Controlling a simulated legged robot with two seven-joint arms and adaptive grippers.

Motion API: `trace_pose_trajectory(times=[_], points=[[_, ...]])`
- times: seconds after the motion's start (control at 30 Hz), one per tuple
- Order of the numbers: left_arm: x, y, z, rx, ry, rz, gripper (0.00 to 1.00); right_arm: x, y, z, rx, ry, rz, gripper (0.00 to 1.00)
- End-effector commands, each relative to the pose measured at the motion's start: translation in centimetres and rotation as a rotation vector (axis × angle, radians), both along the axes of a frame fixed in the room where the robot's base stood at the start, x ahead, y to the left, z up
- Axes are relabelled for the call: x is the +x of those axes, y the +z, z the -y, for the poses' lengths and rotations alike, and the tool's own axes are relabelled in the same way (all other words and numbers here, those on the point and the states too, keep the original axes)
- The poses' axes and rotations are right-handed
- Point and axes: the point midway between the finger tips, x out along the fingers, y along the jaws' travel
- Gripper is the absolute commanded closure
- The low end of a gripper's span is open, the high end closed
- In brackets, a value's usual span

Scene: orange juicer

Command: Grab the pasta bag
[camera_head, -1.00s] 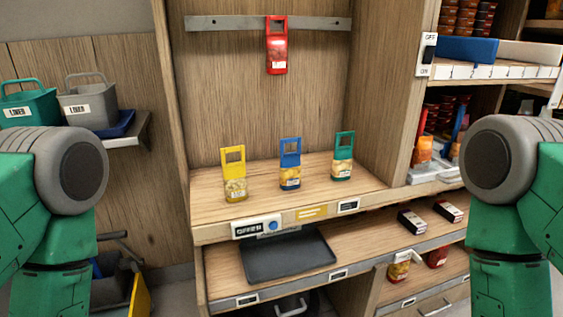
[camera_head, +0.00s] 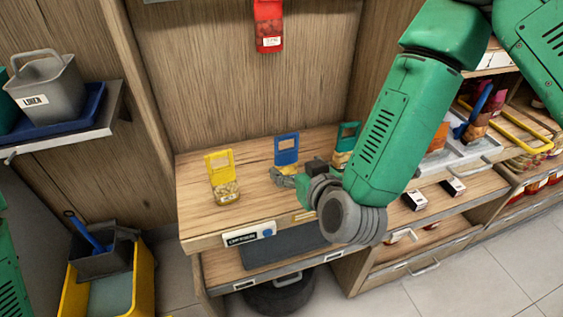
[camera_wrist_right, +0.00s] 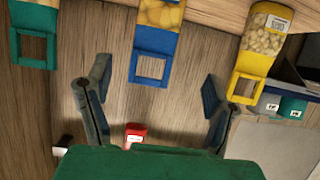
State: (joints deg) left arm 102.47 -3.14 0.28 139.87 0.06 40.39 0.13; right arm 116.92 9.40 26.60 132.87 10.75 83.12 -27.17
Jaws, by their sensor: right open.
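Three bags with frame-shaped handles stand on the wooden shelf (camera_head: 250,215): a yellow one (camera_head: 222,180), a blue one (camera_head: 287,150) and a green one (camera_head: 346,140), partly behind my right arm. I cannot tell which is the task's pasta bag. My right gripper (camera_head: 296,173) is open, just in front of the blue bag, hiding its lower part. In the right wrist view, the blue bag (camera_wrist_right: 155,40) lies between the lines of the two open fingers (camera_wrist_right: 156,72), with no visible contact. The yellow bag (camera_wrist_right: 258,50) and green bag (camera_wrist_right: 34,35) are either side. My left gripper is out of view.
A red bag (camera_head: 269,25) hangs on the back wall above the shelf. A dark tray (camera_head: 285,248) lies on the lower level. Black boxes (camera_head: 414,200) stand at the right. A grey bin (camera_head: 47,90) and a yellow bucket (camera_head: 143,275) are at the left.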

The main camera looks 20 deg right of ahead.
Motion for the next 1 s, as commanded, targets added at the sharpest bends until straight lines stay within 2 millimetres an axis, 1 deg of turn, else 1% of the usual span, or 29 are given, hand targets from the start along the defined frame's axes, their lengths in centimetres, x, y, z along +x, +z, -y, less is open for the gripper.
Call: trace_pose_trajectory(times=[0.03,0.1,0.2,0.37,0.6,0.67,0.77,0.97,1.0], points=[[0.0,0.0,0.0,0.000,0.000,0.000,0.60,1.0,-0.5,0.2,0.001,-0.004,0.000,0.24],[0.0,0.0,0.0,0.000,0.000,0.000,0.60,2.1,-1.0,0.2,0.002,-0.003,-0.001,0.24],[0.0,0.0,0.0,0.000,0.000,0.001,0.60,3.1,-1.4,0.2,0.002,-0.002,-0.002,0.24],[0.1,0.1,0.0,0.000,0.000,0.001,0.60,3.9,-1.8,0.2,0.003,-0.002,-0.002,0.24],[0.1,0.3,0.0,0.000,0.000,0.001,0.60,7.1,-3.3,-0.1,0.001,-0.002,-0.002,0.24],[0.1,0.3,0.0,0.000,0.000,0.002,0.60,7.7,-3.5,-0.2,0.000,-0.001,-0.001,0.24],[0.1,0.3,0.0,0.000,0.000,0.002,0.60,8.2,-3.7,-0.3,0.000,0.000,-0.002,0.24],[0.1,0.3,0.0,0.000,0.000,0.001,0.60,8.2,-3.7,-0.2,0.001,0.001,-0.002,0.24],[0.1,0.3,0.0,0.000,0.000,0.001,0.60,8.2,-3.7,-0.2,0.001,0.001,-0.002,0.35]])
